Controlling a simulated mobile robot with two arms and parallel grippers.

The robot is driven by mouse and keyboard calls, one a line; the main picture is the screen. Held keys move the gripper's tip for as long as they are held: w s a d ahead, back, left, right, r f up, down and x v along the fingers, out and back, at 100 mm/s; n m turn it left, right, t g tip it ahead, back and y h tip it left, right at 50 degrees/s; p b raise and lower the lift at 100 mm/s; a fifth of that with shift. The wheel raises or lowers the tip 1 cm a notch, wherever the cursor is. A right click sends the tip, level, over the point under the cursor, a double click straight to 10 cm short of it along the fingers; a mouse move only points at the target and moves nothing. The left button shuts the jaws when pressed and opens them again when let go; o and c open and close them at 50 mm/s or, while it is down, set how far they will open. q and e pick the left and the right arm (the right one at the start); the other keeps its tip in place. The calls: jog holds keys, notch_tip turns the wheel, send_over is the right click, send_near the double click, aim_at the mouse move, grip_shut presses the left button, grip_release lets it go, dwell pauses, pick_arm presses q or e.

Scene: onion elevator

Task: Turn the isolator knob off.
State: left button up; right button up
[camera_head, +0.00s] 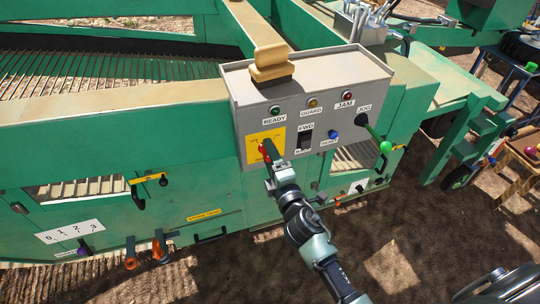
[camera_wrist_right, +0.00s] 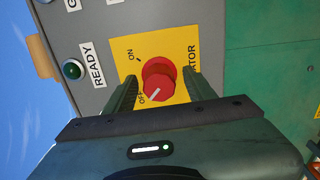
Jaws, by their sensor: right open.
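The red isolator knob (camera_head: 265,148) sits on a yellow plate (camera_head: 255,137) at the lower left of the grey control box. In the right wrist view the red knob (camera_wrist_right: 158,72) shows up close, with its white pointer mark directed to the lower left, toward the OFF label (camera_wrist_right: 142,97). The ON label (camera_wrist_right: 130,55) is above that. My right gripper (camera_wrist_right: 159,76) is open, with one finger on each side of the knob; gaps show between fingers and knob. In the head view my right gripper (camera_head: 270,158) partly covers the knob. My left gripper is not in view.
The grey control box (camera_head: 236,90) also carries READY, GUARD and JAM lamps, a FWD switch (camera_head: 305,141), a blue button (camera_head: 333,134) and a green-tipped JOG lever (camera_head: 385,146). A wooden piece (camera_head: 271,62) stands on top. The green machine (camera_head: 100,120) surrounds it.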

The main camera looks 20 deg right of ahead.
jog(key=s+b, duration=0.1)
jog(key=s, duration=0.6)
jog(key=shift+s+d, duration=0.15)
jog(key=shift+s, duration=0.25)
jog(key=s+f+m+g, duration=0.2)
jog(key=s+f+g, duration=0.1)
jog(key=f, duration=0.8)
jog(key=s+f+m+g, duration=0.2)
jog(key=s+f+m, duration=0.15)
jog(key=f, duration=0.75)
jog(key=s+f+m+g, duration=0.2)
jog(key=s+f+g, duration=0.15)
jog(key=f, duration=0.75)
jog(key=s+d+f+m+g, duration=0.2)
jog(key=s+f, duration=0.5)
jog(key=s, duration=0.4)
jog(key=s+d+f+m+g, duration=0.2)
jog(key=s+f, duration=0.5)
jog(key=s, duration=0.4)
jog(key=s+d+f+m+g, duration=0.2)
jog(key=s+f+m+g, duration=0.2)
jog(key=s, duration=0.7)
notch_tip(320, 180, down, 3)
jog(key=shift+s+r+m+h, duration=0.1)
jog(key=shift+s+m+h, duration=0.05)
jog(key=shift+m+h, duration=0.2)
